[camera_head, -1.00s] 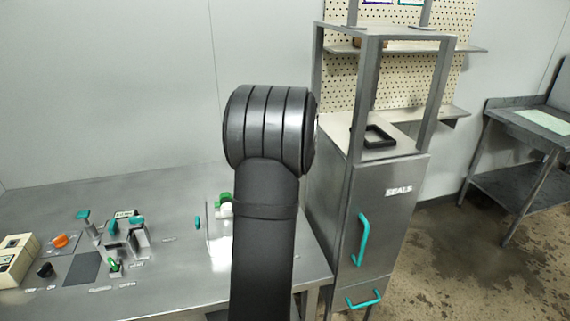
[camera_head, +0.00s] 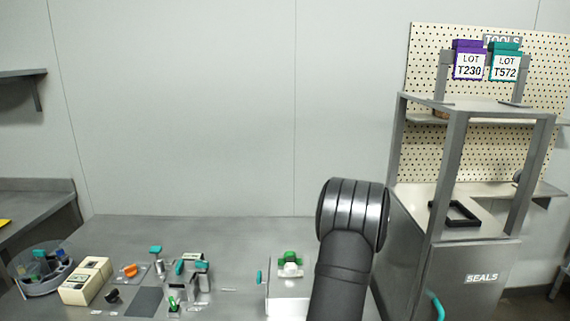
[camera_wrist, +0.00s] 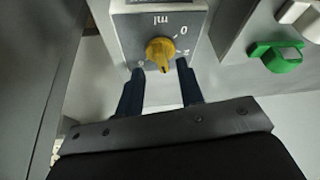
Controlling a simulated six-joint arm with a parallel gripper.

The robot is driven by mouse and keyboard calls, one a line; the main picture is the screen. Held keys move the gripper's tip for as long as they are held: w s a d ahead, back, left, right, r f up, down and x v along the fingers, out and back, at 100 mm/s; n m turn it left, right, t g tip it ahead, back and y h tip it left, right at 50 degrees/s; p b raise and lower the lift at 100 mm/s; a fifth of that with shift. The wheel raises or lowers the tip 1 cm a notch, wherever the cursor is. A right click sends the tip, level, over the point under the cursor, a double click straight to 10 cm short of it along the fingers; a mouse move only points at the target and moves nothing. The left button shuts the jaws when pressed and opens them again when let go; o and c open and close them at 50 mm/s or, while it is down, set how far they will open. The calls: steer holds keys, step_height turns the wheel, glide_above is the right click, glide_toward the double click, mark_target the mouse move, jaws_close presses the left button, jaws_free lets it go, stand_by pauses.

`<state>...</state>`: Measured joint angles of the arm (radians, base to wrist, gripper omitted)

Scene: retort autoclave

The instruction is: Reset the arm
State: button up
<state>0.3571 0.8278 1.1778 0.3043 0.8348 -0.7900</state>
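My arm (camera_head: 343,270) rises from the bottom edge of the head view, right of centre, with its rounded dark joint at the top. My gripper (camera_wrist: 160,71) is not visible in the head view. In the wrist view its two dark blue fingers are spread with a gap between them. A yellow knob (camera_wrist: 160,54) on a grey box (camera_wrist: 125,22) with a marked dial lies just ahead of the fingertips. I cannot tell whether the fingers touch it. No object shows held between the fingers.
A green part (camera_wrist: 274,58) is right of the gripper. The steel bench (camera_head: 110,232) holds a cream box (camera_head: 86,281), an orange knob (camera_head: 129,270), teal-handled fixtures (camera_head: 190,266) and a round bin (camera_head: 40,270). The SEALS cabinet (camera_head: 465,275) and its frame stand right of my arm.

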steer(key=shift+x, duration=1.85)
steer(key=shift+r, duration=0.1)
steer(key=v, duration=1.8)
steer(key=x, duration=1.7)
steer(key=shift+f, duration=0.4)
steer(key=shift+w+f, duration=0.25)
steer(key=shift+d+n+y, duration=0.1)
steer(key=shift+n+y, duration=0.2)
steer(key=shift+n, duration=0.5)
steer(key=v, duration=1.8)
steer(key=a+n+h, duration=0.1)
steer(key=n, duration=0.3)
steer(key=a+n, duration=0.2)
steer(key=n, duration=0.2)
steer(key=a+f+n+g+h, duration=0.1)
steer(key=a+n, duration=0.1)
steer(key=n, duration=0.1)
steer(key=shift+w+a+n+h, duration=0.2)
steer(key=shift+w+n+h, duration=0.1)
steer(key=shift+w+n, duration=0.1)
